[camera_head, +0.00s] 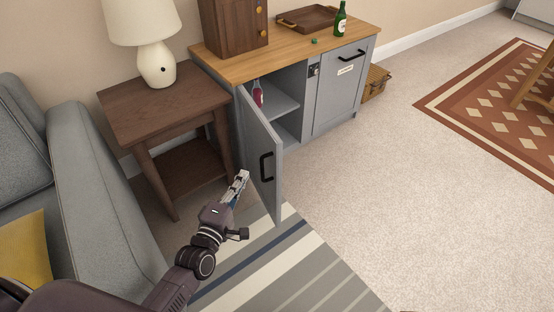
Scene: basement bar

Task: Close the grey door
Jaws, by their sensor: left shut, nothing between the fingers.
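The grey door (261,158) belongs to the grey cabinet (337,91) and stands open, swung outward from its left side. It has a black handle (266,168) on its front face. Inside the cabinet a shelf (279,104) and a red bottle (258,94) show. My left gripper (241,177) is shut and empty, just left of the door's lower part on its outer side. I cannot tell whether its tip touches the door. My right gripper is not in view.
A brown side table (150,101) with a lamp (157,64) stands left of the cabinet. A grey sofa (100,190) is at the left. A striped rug (290,265) lies below the door. Open carpet (400,180) is to the right.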

